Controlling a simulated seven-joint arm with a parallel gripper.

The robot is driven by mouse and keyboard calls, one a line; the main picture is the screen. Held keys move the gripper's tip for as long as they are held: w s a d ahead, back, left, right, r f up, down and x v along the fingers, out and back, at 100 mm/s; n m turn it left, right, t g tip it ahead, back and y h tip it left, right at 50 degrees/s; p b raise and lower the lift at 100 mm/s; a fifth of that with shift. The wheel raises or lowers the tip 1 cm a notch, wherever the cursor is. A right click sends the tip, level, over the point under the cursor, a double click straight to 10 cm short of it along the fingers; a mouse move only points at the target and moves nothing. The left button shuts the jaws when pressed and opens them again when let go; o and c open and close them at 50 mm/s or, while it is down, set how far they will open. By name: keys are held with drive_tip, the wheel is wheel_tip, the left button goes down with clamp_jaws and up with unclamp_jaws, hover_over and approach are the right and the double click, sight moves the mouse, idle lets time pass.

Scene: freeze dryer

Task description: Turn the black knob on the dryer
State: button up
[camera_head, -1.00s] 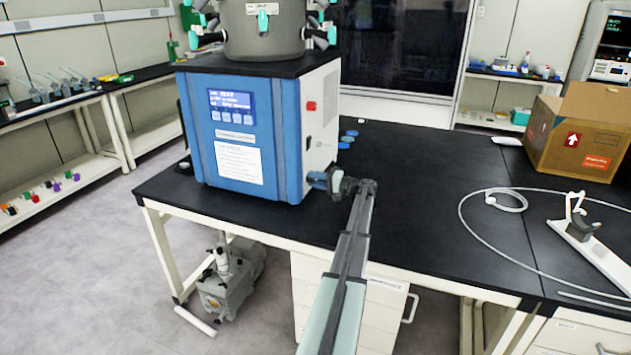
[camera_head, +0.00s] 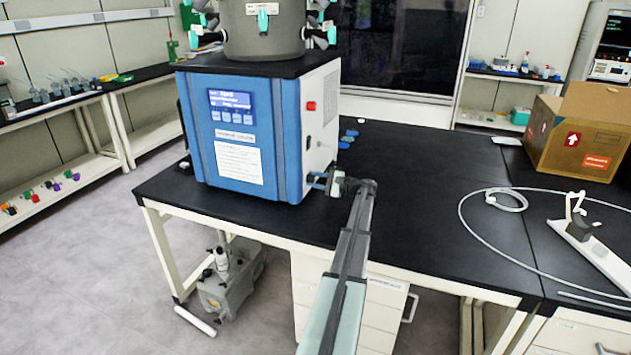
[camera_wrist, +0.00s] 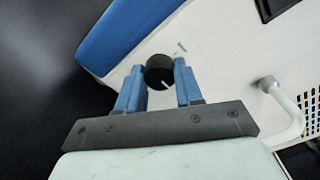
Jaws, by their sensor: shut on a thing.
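The dryer (camera_head: 245,135) is a blue and white box with a black top on the bench. Its black knob (camera_wrist: 158,70) is round with a short white mark, and sits on the white side panel. My gripper (camera_wrist: 157,72) has its two blue fingers shut on opposite sides of the knob. In the head view my gripper (camera_head: 317,181) meets the lower part of the dryer's right side, and the knob itself is hidden there.
A red switch (camera_head: 311,106) sits higher on the same side panel. A pale bent pipe (camera_wrist: 290,105) stands out from the panel right of my fingers. The black bench top (camera_head: 420,200) right of my arm is clear up to a coiled white tube (camera_head: 507,200).

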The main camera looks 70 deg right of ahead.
drive_tip(key=shift+w, duration=0.1)
idle(0.4)
drive_tip(key=o, duration=1)
drive_tip(key=shift+o, duration=0.2)
drive_tip(key=s, duration=1.4)
drive_tip(key=shift+w+a, duration=0.1)
drive_tip(key=shift+w, duration=0.05)
